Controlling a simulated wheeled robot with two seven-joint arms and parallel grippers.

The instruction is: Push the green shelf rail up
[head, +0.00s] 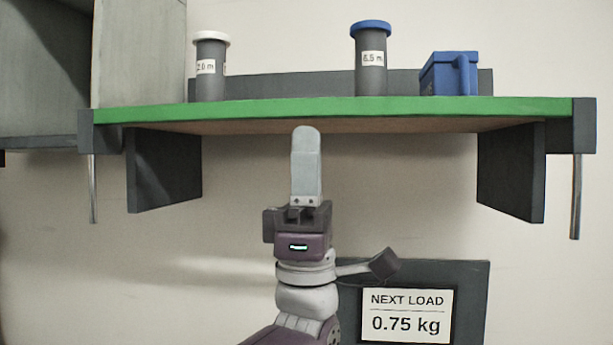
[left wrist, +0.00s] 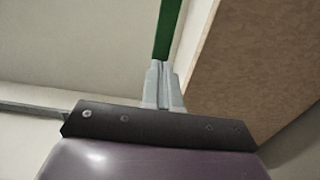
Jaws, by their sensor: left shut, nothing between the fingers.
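The green shelf rail (head: 330,108) runs along the front edge of a wall shelf and looks about level in the head view. It also shows in the left wrist view (left wrist: 168,28) as a green strip just beyond my fingertips. My left gripper (head: 306,130) is shut and empty, pointing up under the middle of the rail. In the left wrist view its closed fingers (left wrist: 160,68) line up with the strip's end. Their tips overlap the shelf's underside in the head view; I cannot tell whether they touch the rail. My right gripper is not in view.
On the shelf stand a white-capped cylinder (head: 210,68), a blue-capped cylinder (head: 370,62) and a blue box (head: 449,74). Dark brackets (head: 163,170) and (head: 512,170) hang below it. A sign (head: 408,314) reading "NEXT LOAD 0.75 kg" stands at lower right. A grey cabinet (head: 140,50) is at left.

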